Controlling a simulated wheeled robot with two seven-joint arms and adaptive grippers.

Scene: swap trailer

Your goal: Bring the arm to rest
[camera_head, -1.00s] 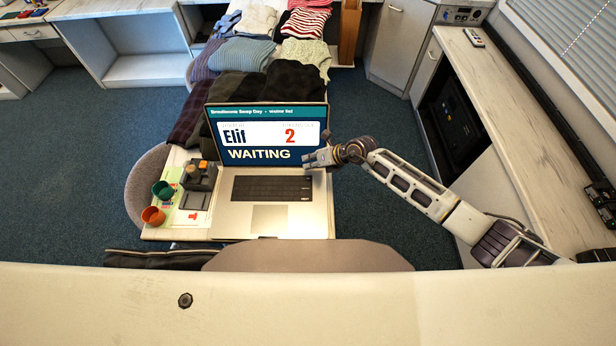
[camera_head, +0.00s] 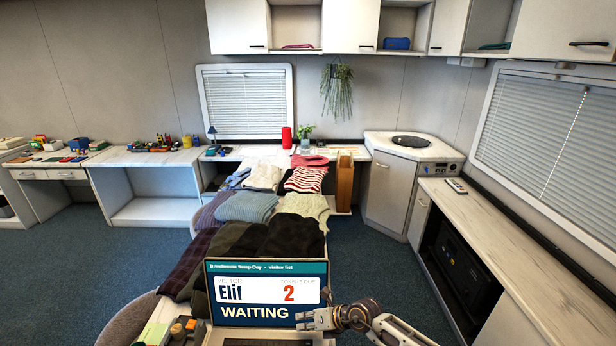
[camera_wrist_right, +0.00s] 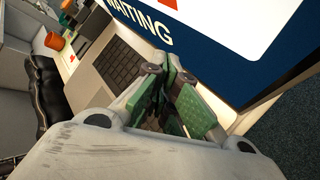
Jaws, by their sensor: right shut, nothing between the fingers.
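The laptop (camera_head: 265,292) is open and reads "Elif", "2" and "WAITING". My left gripper is not in view.
Folded clothes (camera_head: 250,206) lie in rows behind the laptop. A counter (camera_head: 520,225) runs along the right under a blind, with a remote (camera_head: 457,186) on it. Carpet (camera_head: 90,270) is clear at left.

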